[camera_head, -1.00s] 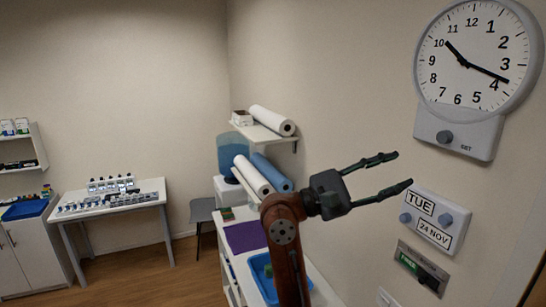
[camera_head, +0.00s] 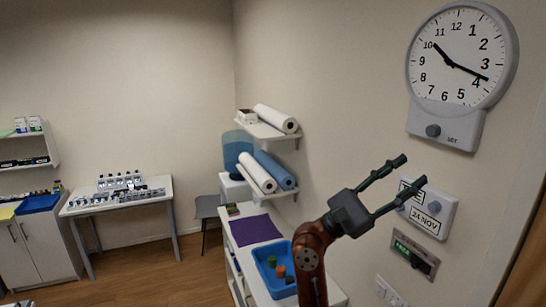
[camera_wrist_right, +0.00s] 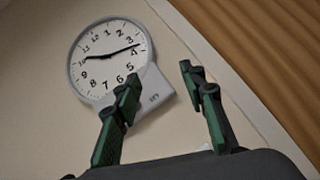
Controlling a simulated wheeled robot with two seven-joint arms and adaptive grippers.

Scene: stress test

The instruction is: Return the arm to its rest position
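My right gripper (camera_head: 407,172) is open and empty, raised in front of the right wall, with its fingers pointing up and to the right. In the head view it overlaps the day and date panel (camera_head: 428,210) and hides part of its upper label. In the right wrist view the two green and black fingers (camera_wrist_right: 160,90) stand well apart with nothing between them. My left gripper is not in view.
A wall clock (camera_head: 462,58) with a set knob hangs above the gripper; it also shows in the right wrist view (camera_wrist_right: 104,58). A green-labelled switch (camera_head: 414,255) is below the panel. A white counter with a blue tray (camera_head: 262,262) and shelves with rolls (camera_head: 276,118) stand left of the arm.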

